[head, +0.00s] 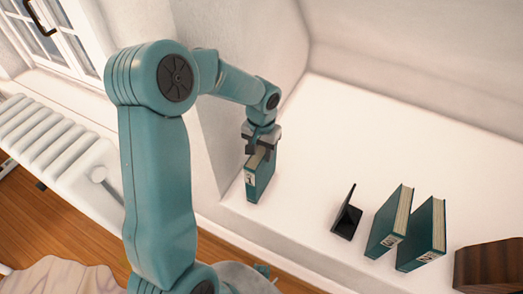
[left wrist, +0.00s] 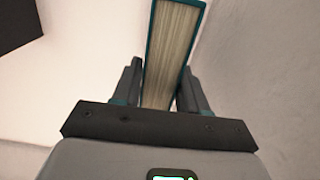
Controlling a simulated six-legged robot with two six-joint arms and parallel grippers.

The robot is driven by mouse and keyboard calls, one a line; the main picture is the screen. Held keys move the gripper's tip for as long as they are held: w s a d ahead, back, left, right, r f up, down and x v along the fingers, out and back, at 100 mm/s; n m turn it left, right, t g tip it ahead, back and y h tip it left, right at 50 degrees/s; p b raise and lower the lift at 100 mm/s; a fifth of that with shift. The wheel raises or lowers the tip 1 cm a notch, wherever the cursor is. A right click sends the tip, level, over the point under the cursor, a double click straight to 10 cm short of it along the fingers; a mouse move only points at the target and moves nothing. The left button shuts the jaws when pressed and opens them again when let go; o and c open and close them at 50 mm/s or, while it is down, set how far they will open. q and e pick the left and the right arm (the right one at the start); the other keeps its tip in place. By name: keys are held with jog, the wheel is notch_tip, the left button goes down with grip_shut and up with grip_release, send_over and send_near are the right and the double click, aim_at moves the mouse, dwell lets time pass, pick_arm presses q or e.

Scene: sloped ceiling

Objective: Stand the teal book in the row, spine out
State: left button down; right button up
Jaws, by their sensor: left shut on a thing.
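A teal book (head: 261,178) stands upright near the left end of the white ledge, close to the wall. My left gripper (head: 262,150) is shut on its top part from above. In the left wrist view the book (left wrist: 172,50) shows its pale page edges between the two fingers (left wrist: 158,88). A white label shows low on its narrow side in the head view. I cannot tell whether its bottom touches the ledge. Two more teal books (head: 389,222) (head: 424,235) stand upright to the right, with labels facing the front. My right gripper is not in view.
A black bookend (head: 347,214) stands just left of the two books. A dark wooden block (head: 490,267) is at the right edge. White ledge (head: 310,185) is clear between the held book and the bookend. A radiator (head: 50,145) and window are at left.

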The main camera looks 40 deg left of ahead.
pick_arm(q)
jog(key=shift+r, duration=0.1)
jog(key=c, duration=0.6)
grip_release()
